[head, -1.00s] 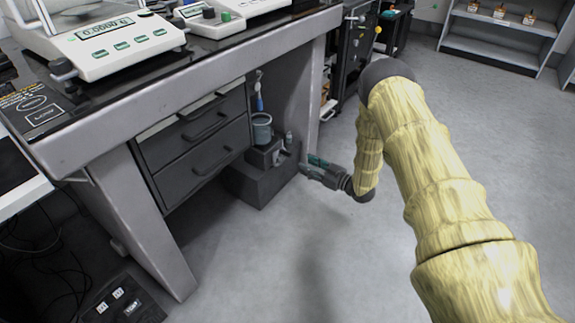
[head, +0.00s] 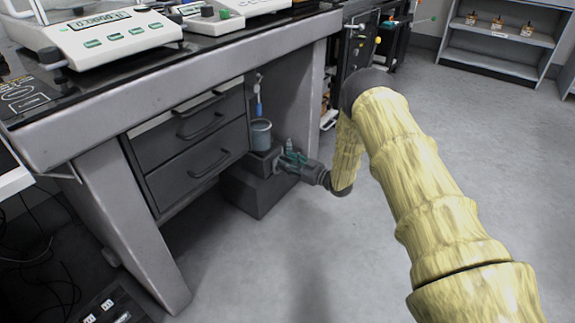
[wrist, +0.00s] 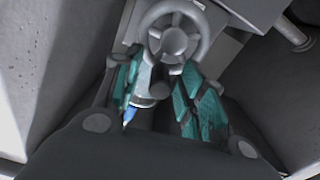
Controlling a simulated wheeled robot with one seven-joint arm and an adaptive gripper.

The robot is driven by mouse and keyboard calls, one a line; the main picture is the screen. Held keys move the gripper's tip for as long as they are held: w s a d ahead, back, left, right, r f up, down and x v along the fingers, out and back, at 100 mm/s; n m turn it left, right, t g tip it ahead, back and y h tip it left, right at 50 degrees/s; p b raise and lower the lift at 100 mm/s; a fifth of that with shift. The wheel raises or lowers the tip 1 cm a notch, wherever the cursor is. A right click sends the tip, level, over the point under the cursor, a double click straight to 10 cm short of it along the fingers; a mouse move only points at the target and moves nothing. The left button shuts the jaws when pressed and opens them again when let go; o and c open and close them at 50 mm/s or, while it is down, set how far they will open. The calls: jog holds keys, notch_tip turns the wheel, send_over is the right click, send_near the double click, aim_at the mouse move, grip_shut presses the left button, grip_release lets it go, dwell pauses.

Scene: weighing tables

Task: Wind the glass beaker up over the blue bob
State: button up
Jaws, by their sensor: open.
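The glass beaker (head: 261,135) stands on a small dark stand under the weighing table, in the head view. The blue bob (head: 258,107) hangs just above the beaker's rim. A round grey handwheel (wrist: 174,42) with a central hub fills the top middle of the wrist view. My gripper (head: 287,159) is at the stand's front right, low beside the beaker. In the wrist view its teal-padded fingers (wrist: 163,80) are apart, with their tips at the lower edge of the wheel. I cannot tell whether they touch it. The wheel is mostly hidden by my gripper in the head view.
The stand rests on a dark block (head: 258,190) on the floor. Drawers (head: 190,140) are to its left, and a table leg (head: 310,95) rises behind my gripper. The tabletop (head: 190,65) overhangs the stand. Open floor (head: 300,260) lies in front and to the right.

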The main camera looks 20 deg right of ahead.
jog(key=shift+w+a, duration=0.3)
jog(key=shift+w, duration=0.1)
grip_shut()
